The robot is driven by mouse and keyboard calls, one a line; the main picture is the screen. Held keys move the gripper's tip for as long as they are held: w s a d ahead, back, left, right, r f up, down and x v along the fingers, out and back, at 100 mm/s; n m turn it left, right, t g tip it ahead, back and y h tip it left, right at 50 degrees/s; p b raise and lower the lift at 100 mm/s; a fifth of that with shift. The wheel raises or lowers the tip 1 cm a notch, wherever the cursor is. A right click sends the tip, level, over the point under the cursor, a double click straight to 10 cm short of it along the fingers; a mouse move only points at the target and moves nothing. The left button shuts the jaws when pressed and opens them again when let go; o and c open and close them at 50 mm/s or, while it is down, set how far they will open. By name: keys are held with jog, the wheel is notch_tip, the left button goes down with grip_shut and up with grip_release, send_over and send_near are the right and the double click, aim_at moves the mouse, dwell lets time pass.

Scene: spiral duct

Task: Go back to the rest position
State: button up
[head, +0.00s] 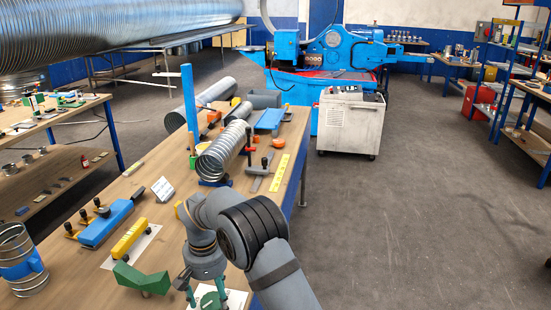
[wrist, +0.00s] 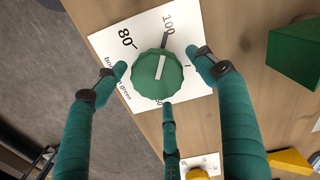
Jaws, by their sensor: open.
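My gripper (head: 206,292) hangs low over the near end of the wooden workbench (head: 170,200). In the wrist view its green fingers (wrist: 158,66) are spread around a green knob (wrist: 158,78), open. The left and right fingertips stand on either side of the knob and the lower finger is just below it; whether any finger touches it I cannot tell. The knob sits on a white card (wrist: 110,50) marked 80 and 100. Its white pointer line points up and slightly right, toward the dark mark by 100. In the head view my gripper partly hides the knob.
A green V-shaped block (head: 140,279), a yellow bar (head: 130,238) and a blue tool (head: 105,224) lie left of my gripper. A spiral duct piece (head: 222,152) and an upright blue post (head: 189,105) stand farther along the bench. Open floor (head: 420,220) lies to the right.

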jog(key=shift+r, duration=0.15)
notch_tip(320, 180, up, 11)
notch_tip(320, 180, down, 11)
jog(key=shift+f, duration=0.15)
jog(key=shift+r+n+p, duration=0.25)
jog(key=shift+n+p, duration=0.6)
jog(key=shift+n, duration=0.05)
jog(key=n+p, duration=0.1)
jog(key=n, duration=0.1)
jog(key=shift+s+r+n+p, duration=0.1)
jog(key=shift+n+p, duration=0.3)
jog(key=n+p, duration=0.3)
jog(key=n, duration=0.1)
jog(key=shift+a, duration=0.15)
jog(key=n+p, duration=0.2)
jog(key=n, duration=0.1)
jog(key=shift+s+p, duration=0.15)
jog(key=shift+p, duration=0.2)
notch_tip(320, 180, up, 10)
jog(key=b, duration=0.2)
jog(key=shift+b, duration=0.35)
